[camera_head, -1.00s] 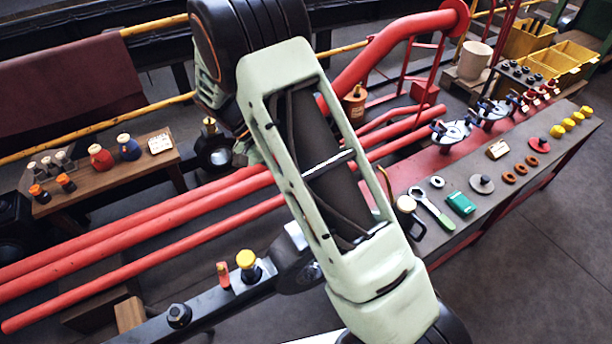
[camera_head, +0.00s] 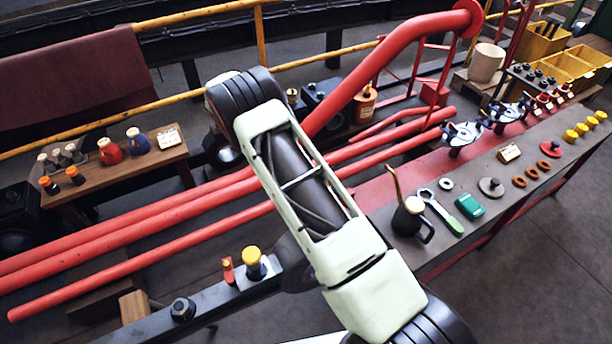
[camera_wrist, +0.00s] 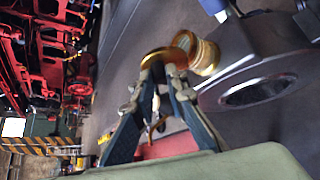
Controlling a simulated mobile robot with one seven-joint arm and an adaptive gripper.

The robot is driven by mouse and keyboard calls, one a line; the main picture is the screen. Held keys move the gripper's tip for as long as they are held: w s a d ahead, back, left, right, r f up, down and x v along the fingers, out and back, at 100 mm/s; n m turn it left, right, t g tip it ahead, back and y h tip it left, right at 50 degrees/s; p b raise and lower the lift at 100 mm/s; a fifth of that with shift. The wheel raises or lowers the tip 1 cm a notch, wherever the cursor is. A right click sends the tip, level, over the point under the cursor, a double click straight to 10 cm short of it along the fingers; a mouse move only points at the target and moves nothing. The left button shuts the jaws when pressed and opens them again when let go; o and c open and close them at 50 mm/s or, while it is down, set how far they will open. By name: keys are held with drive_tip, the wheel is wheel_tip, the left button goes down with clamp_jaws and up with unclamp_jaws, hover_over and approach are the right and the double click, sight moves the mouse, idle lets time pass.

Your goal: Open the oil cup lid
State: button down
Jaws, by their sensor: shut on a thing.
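In the wrist view, a brass oil cup (camera_wrist: 206,57) stands beside a dark block with a round opening. A curved, shiny brass lid (camera_wrist: 168,53) shows at its left edge, close against the cup. My gripper (camera_wrist: 165,68) has its fingertips together on the lid, beside the cup. The fingers partly hide the lid, and I cannot tell how far it is tilted from the cup's rim. In the head view my own arm covers the gripper and this cup.
The dark block (camera_wrist: 232,75) is close to the right of my gripper. Red pipes (camera_head: 150,237) run below my arm. A small table (camera_head: 125,178) with bottles stands left.

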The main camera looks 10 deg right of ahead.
idle(0.3)
drive_tip(key=c, duration=1.9)
unclamp_jaws()
drive_tip(key=shift+c, duration=0.2)
wheel_tip(320, 180, up, 10)
